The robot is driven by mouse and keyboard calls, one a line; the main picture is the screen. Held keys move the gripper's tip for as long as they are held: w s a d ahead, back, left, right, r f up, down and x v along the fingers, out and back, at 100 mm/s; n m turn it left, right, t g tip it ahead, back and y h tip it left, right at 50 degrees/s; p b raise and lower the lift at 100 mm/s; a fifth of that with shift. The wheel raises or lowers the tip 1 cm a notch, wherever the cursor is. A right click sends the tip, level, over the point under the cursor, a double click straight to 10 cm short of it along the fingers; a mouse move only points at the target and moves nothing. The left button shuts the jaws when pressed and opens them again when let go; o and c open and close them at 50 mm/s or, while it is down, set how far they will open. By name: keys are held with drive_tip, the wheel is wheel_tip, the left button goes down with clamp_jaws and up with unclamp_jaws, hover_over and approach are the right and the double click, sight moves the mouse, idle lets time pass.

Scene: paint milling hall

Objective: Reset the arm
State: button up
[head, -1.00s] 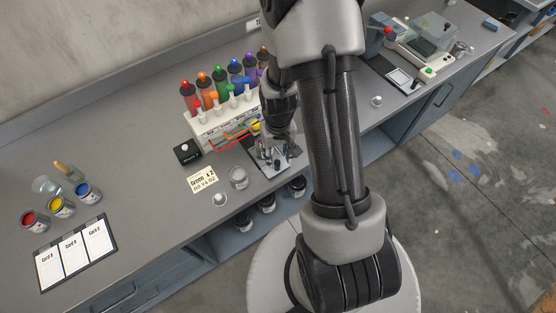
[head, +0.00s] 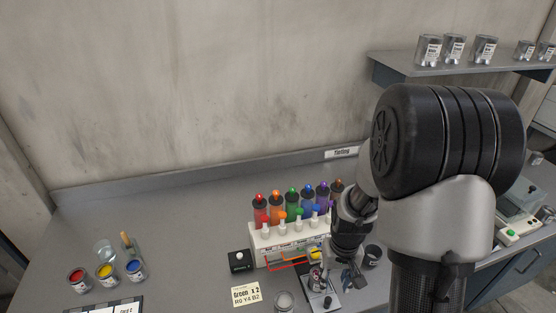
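My arm fills the right side of the head view, with its large dark joint high in front of the wall. My gripper (head: 350,272) hangs at the lower end of the dark wrist, just right of the tinting dispenser (head: 283,245). It is close above or beside a small metal stand (head: 322,290) on the bench. The fingers are small and dark against the bench, so I cannot tell whether they are open or shut. I see nothing clearly held in them.
Several coloured bottles (head: 292,203) line the dispenser's back. A note card (head: 246,294), a clear cup (head: 285,300), a black button box (head: 240,261) and a dark cup (head: 373,255) stand near. Open paint cans (head: 106,272) are at left. A shelf (head: 440,62) holds tins.

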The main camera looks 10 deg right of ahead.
drive_tip(key=s+a+r+n+t+b, duration=0.1)
drive_tip(key=s+a+r+t+b, duration=0.2)
drive_tip(key=r, duration=0.5)
drive_tip(key=s+a+r+n+b, duration=0.1)
drive_tip(key=s+a+r, duration=0.2)
drive_tip(key=a+r, duration=0.35)
drive_tip(key=s+a+r+t+b, duration=0.1)
drive_tip(key=s+r, duration=0.4)
drive_tip(key=s, duration=0.2)
drive_tip(key=shift+s+n+t, duration=0.3)
drive_tip(key=shift+s, duration=0.1)
